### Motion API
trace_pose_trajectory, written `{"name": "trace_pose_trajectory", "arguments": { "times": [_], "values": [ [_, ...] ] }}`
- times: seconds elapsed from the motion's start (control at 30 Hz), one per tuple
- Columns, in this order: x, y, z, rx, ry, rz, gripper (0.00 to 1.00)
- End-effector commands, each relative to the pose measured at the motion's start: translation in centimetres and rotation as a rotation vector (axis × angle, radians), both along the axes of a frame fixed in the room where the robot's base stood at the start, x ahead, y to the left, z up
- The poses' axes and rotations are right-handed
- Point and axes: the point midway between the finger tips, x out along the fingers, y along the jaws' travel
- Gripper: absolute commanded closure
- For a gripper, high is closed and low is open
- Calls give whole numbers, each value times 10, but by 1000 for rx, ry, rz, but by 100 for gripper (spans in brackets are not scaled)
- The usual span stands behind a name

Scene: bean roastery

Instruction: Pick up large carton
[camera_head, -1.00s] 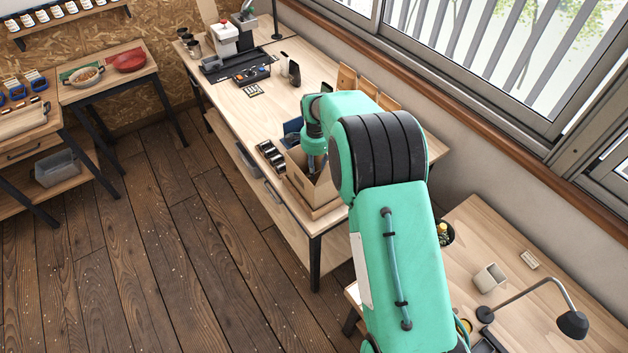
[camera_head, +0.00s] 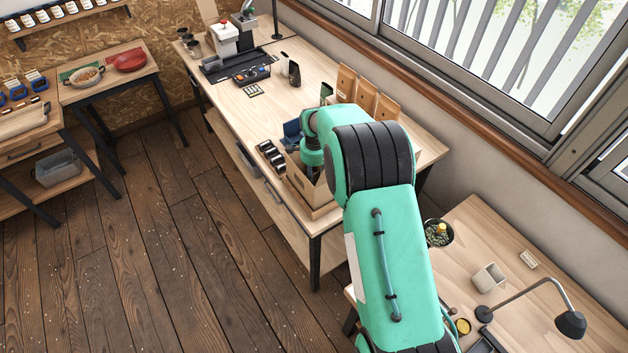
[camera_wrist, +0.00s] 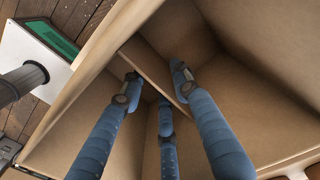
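An open brown cardboard carton (camera_head: 322,194), which fits the large carton, stands at the near front edge of the long wooden table (camera_head: 272,113). My arm reaches down into it, and the head view hides the gripper inside. In the wrist view the carton's inner walls (camera_wrist: 262,75) fill most of the picture. The blue fingers of my gripper (camera_wrist: 153,85) point down into it, spread apart. A thin cardboard divider (camera_wrist: 150,68) runs between the fingertips, one on each side. I cannot tell whether they touch it.
Several dark-lidded jars (camera_head: 268,155) and a blue item (camera_head: 292,130) sit close to the carton's left and back. Several kraft bags (camera_head: 366,96) stand along the window side. A smaller desk (camera_head: 520,225) with a lamp (camera_head: 571,322) is at right. The wooden floor (camera_head: 180,250) is clear.

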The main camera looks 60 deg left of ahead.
Motion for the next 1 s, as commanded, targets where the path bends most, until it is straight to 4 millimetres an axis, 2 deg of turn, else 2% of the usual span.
{"name": "trace_pose_trajectory", "arguments": {
  "times": [0.57,0.6,0.73,0.77,1.0],
  "values": [
    [0,0,-2,1,0,0,70],
    [0,0,-2,1,0,0,72],
    [0,0,-1,1,0,0,98],
    [0,0,-1,1,-1,0,100],
    [0,1,-1,2,-1,0,100]
  ]
}}
